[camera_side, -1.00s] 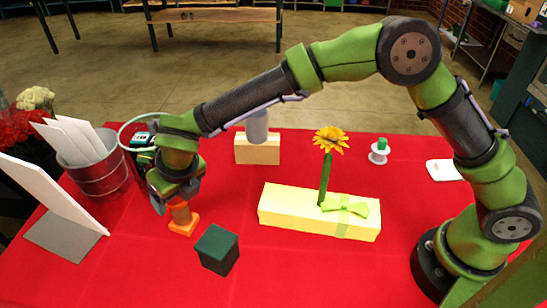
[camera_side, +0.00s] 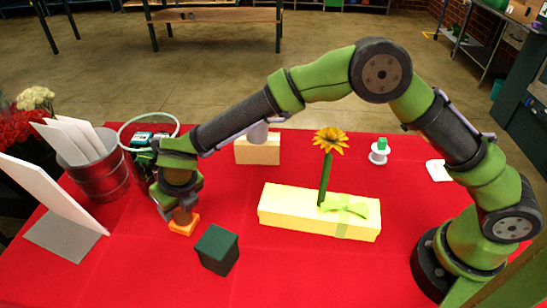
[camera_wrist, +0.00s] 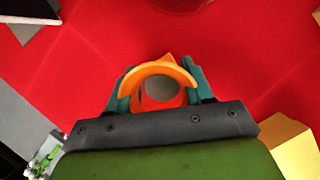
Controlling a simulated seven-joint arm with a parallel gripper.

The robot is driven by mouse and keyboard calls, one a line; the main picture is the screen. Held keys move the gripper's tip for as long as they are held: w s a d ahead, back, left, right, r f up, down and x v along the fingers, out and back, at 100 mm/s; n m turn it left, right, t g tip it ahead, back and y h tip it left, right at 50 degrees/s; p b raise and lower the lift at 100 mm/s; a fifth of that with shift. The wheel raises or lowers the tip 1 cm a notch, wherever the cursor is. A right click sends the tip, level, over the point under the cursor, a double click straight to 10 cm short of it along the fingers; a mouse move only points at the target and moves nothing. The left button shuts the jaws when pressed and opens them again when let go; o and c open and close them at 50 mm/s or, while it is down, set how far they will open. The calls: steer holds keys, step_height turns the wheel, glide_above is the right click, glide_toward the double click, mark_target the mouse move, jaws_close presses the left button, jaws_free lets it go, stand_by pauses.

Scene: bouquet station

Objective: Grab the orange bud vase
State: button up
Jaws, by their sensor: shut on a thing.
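The orange bud vase (camera_side: 184,227) stands on the red tablecloth at the left. In the wrist view the round rim of the orange bud vase (camera_wrist: 160,72) shows between the fingers, with a grey opening inside. My gripper (camera_side: 182,212) is lowered over the vase and shut on it, with one teal finger on each side in the wrist view. The vase looks upright, its base at the cloth.
A dark green block (camera_side: 217,250) stands close to the right of the vase. A metal bucket (camera_side: 100,178) with white envelopes and a leaning white board (camera_side: 50,205) are to the left. A yellow box (camera_side: 290,212) with a bow and flower lies right. The front cloth is clear.

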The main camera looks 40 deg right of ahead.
steer(key=shift+c, duration=1.1)
steer(key=shift+r, duration=0.1)
